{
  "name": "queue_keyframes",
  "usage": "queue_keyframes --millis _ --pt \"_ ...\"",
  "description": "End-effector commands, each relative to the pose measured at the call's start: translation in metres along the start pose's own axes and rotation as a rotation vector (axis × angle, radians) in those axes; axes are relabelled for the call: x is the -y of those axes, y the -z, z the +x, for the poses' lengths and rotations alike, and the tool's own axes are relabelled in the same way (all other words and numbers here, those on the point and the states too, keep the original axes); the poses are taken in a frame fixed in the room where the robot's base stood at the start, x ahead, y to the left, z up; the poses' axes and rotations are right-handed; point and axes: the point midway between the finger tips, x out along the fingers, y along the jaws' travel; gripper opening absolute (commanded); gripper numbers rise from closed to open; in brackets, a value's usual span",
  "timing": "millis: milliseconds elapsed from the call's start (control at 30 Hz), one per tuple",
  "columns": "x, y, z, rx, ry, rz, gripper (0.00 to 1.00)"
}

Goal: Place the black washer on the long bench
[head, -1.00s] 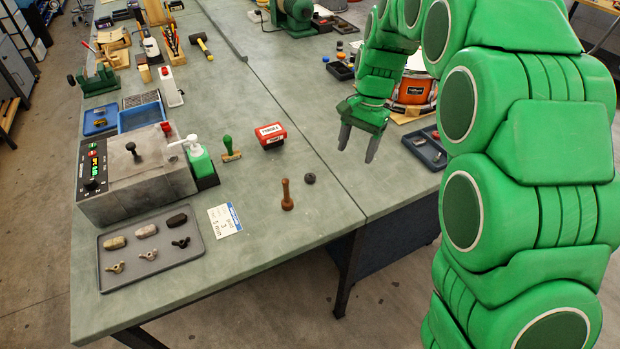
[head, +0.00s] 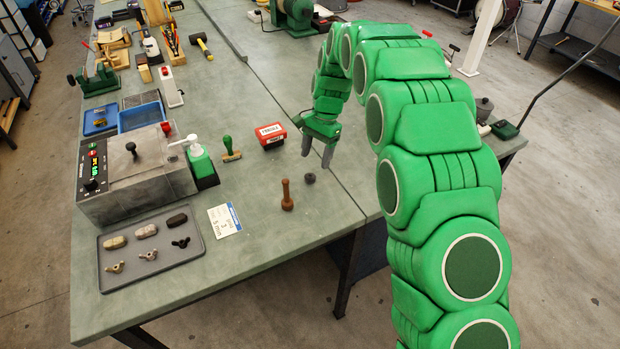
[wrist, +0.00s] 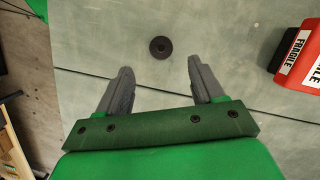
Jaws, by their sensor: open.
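The black washer (head: 309,178) is a small dark disc lying on the grey-green bench top (head: 262,232), near the seam between two bench sections. In the wrist view the washer (wrist: 160,47) shows a centre hole and lies just beyond my fingertips, in line with the gap between them. My gripper (head: 317,155) points down above the bench, slightly behind and right of the washer in the head view. Its two grey fingers (wrist: 159,70) are spread with nothing between them. I cannot tell which section is the long bench.
A brown wooden handle-shaped piece (head: 287,195) stands just left of the washer. A red FRAGILE stamp block (head: 270,136) and a green-handled brush or stamp (head: 230,150) are behind it. A grey tray (head: 190,253) with small parts lies front left. Bench around the washer's front is clear.

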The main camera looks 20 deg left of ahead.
Motion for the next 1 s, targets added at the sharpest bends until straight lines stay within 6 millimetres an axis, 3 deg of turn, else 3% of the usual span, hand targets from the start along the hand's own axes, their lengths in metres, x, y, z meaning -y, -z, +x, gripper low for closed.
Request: queue_keyframes --millis 267,600,833,867,1000 --pt "0.0 -0.002 0.02 0.003 -0.004 0.0 0.67" --pt "0.002 -0.003 0.059 0.002 -0.003 0.0 0.67" --pt "0.002 -0.002 0.062 0.001 -0.002 0.0 0.67" --pt "0.002 -0.002 0.062 0.001 -0.002 0.0 0.66" --pt "0.002 -0.002 0.062 0.001 -0.002 0.0 0.44"
